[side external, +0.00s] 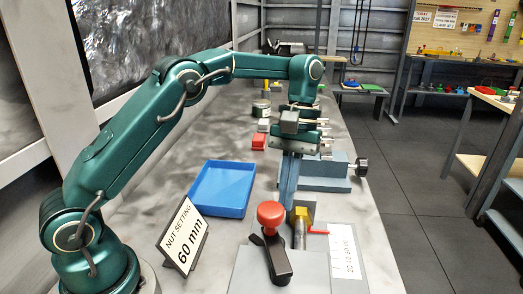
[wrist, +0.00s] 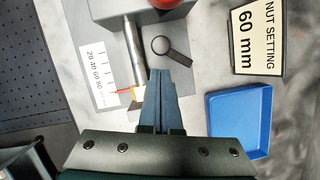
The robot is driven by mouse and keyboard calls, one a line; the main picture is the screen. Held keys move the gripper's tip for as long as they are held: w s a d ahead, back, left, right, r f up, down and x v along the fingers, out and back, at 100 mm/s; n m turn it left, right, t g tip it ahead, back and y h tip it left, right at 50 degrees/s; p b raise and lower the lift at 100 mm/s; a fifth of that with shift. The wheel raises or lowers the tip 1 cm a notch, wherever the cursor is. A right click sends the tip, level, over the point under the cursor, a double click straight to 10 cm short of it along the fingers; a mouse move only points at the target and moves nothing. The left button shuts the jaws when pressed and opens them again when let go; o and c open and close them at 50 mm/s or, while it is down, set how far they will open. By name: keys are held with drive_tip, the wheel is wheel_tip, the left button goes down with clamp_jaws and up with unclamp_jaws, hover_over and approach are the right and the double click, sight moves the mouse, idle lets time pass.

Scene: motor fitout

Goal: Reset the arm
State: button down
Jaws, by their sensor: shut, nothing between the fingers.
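My gripper (side external: 288,207) hangs from the green arm over the bench with its long blue-grey fingers pointing down. The fingers are together with nothing between them. In the wrist view the fingertips (wrist: 160,73) lie beside a metal rod (wrist: 133,50) and a small yellow piece (wrist: 138,94). In the side view the yellow piece (side external: 304,212) shows just right of the fingertips, on the upright-looking rod (side external: 300,236). I cannot tell whether the fingers touch it. A red pointer (side external: 318,232) sits next to a white scale plate (side external: 343,250).
A red-topped knob (side external: 270,213) with a dark lever (side external: 276,262) stands in front. A blue tray (side external: 222,188) lies left, empty. A sign (side external: 183,237) reads "NUT SETTING 60 mm". A blue-grey vise (side external: 328,172) and a red block (side external: 259,141) are behind.

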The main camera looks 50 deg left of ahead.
drive_tip(key=s+a+r+m+t, duration=0.1)
drive_tip(key=s+r+t, duration=0.4)
drive_tip(key=s+r, duration=0.45)
drive_tip(key=s+a+f+m+t+y, duration=0.1)
drive_tip(key=s+a+f+m+t, duration=0.1)
drive_tip(key=s+f+m+t, duration=0.1)
wheel_tip(320, 180, down, 2)
drive_tip(key=s+m, duration=0.1)
drive_tip(key=s, duration=0.1)
drive_tip(key=shift+s+m+t+y, duration=0.4)
drive_tip(key=shift+f, duration=0.1)
